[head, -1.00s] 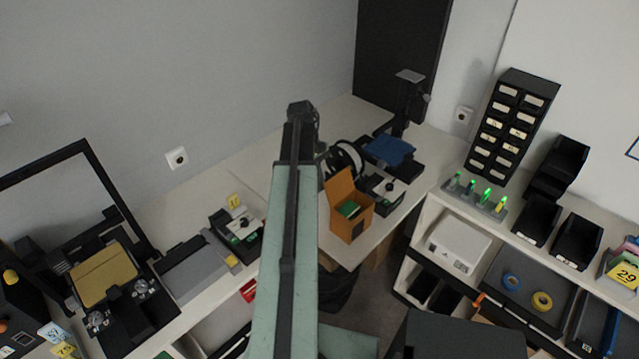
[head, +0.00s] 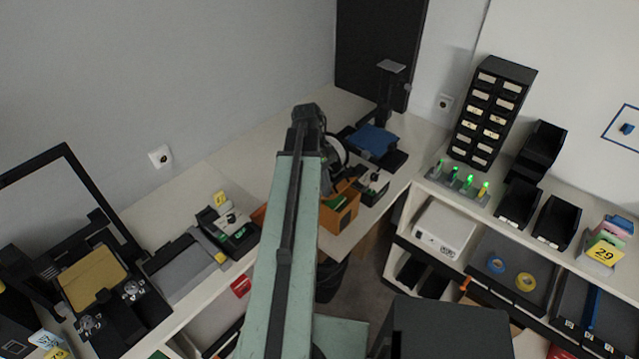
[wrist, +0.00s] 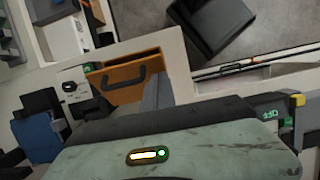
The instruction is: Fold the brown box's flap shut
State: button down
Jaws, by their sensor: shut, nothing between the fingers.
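The brown box (head: 341,214) stands near the front edge of the back table, just right of my arm. Green contents show in its open top. Its flap rises at the back of the opening, partly hidden by my arm, so its exact angle is unclear. In the wrist view a brown panel of the box (wrist: 122,72) with a dark handle-like shape shows ahead of the pale green housing of my arm. My gripper (wrist: 157,92) appears as grey fingers beside that panel, shut and empty. In the head view it is mostly hidden behind my arm.
A black device (head: 372,186) and a blue-topped device (head: 374,140) stand behind and right of the box. Another brown piece (head: 259,215) shows left of my arm, mostly hidden. Black devices with green parts (head: 230,228) stand further left. Bare table shows behind my arm.

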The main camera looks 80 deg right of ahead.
aim_at(332, 198)
jog(key=s+f+b, duration=0.1)
jog(key=s+a+f+b, duration=0.1)
jog(key=f, duration=0.1)
jog(key=shift+s+a+b, duration=0.1)
jog(key=shift+a+b, duration=0.05)
jog(key=shift+b, duration=0.2)
notch_tip(332, 198, up, 11)
jog(key=p, duration=1.1)
